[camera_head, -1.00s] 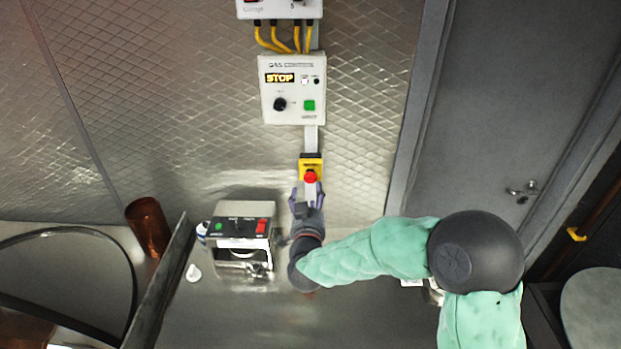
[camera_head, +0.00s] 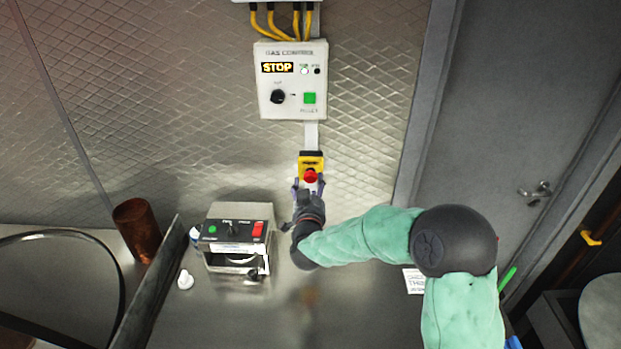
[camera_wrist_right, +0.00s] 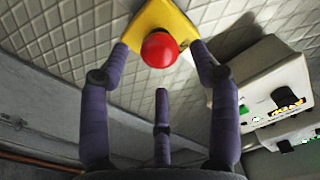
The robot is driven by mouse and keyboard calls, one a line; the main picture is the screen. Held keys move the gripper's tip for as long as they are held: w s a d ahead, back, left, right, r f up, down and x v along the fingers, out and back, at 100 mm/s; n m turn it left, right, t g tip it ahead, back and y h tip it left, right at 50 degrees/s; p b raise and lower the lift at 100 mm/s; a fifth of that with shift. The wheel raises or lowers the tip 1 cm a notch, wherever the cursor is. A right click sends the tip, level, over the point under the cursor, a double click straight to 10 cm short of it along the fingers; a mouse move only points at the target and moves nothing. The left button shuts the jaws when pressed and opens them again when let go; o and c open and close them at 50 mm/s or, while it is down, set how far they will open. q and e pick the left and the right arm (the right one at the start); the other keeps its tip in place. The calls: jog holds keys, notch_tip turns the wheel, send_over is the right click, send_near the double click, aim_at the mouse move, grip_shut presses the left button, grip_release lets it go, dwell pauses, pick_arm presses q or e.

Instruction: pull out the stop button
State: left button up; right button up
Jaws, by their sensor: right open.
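The stop button is a red mushroom head (camera_head: 310,175) on a yellow box (camera_head: 311,159) fixed to the wall, below the gas control box. In the right wrist view the red head (camera_wrist_right: 159,50) shows large, between the upper ends of the fingers, with the yellow plate (camera_wrist_right: 171,14) behind it. My right gripper (camera_head: 309,187) is open just below the button. In the right wrist view its purple fingers (camera_wrist_right: 160,62) stand apart on either side of the red head, and a third finger is below it. I see no clear contact. My left gripper is not in view.
The white gas control box (camera_head: 292,81) with a lit STOP sign hangs above the button. A small steel machine (camera_head: 236,241) stands on the counter to the left, near a copper cup (camera_head: 138,229). A grey door (camera_head: 520,110) is at the right.

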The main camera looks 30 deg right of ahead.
aim_at(310, 179)
jog(key=shift+x, duration=2.15)
